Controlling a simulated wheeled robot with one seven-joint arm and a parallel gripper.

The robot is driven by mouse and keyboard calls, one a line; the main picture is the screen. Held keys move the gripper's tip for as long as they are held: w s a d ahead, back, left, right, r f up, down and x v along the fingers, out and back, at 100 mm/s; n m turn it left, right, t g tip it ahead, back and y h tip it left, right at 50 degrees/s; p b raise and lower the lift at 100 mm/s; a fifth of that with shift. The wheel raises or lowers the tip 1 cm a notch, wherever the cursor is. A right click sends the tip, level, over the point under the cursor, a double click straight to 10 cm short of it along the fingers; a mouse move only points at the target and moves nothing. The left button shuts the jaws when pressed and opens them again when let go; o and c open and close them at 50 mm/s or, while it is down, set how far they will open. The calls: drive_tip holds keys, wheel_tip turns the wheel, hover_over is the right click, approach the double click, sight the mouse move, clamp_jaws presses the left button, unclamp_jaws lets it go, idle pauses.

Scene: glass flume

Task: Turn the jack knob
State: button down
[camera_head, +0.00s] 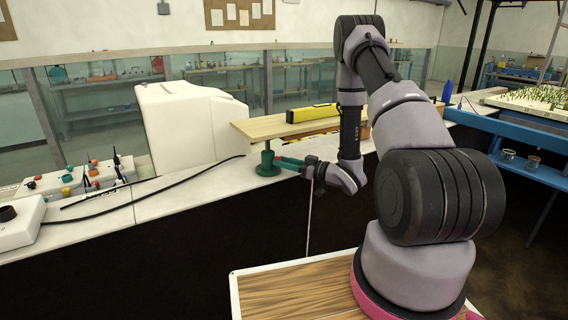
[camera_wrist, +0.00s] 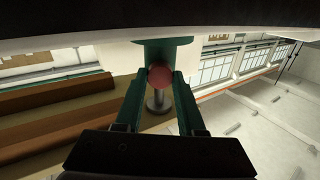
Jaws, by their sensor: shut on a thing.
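The green jack (camera_head: 267,170) stands on the white bench top under the left end of a wooden board (camera_head: 262,127). In the wrist view its wide green part (camera_wrist: 160,48) is at the top and a grey metal post (camera_wrist: 158,103) shows below. The round red jack knob (camera_wrist: 160,76) sits between my green fingertips. My gripper (camera_head: 280,163) reaches the jack from the right in the head view. In the wrist view my gripper (camera_wrist: 160,80) is shut on the knob, one finger on each side. The knob is hidden in the head view.
A yellow spirit level (camera_head: 312,113) lies on the board. A white housing (camera_head: 188,125) stands left of the jack. A black cable (camera_head: 135,188) runs along the bench top. Control boxes (camera_head: 75,180) with coloured knobs sit at the far left. Glass walls the flume behind.

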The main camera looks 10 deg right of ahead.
drive_tip(key=n, duration=0.8)
drive_tip(key=shift+n, duration=0.4)
drive_tip(key=n, duration=0.4)
drive_tip(key=shift+n, duration=0.3)
drive_tip(key=shift+f+n, duration=0.1)
drive_tip(key=shift+n, duration=1.9)
drive_tip(key=c, duration=0.5)
unclamp_jaws()
drive_tip(key=shift+s, duration=0.1)
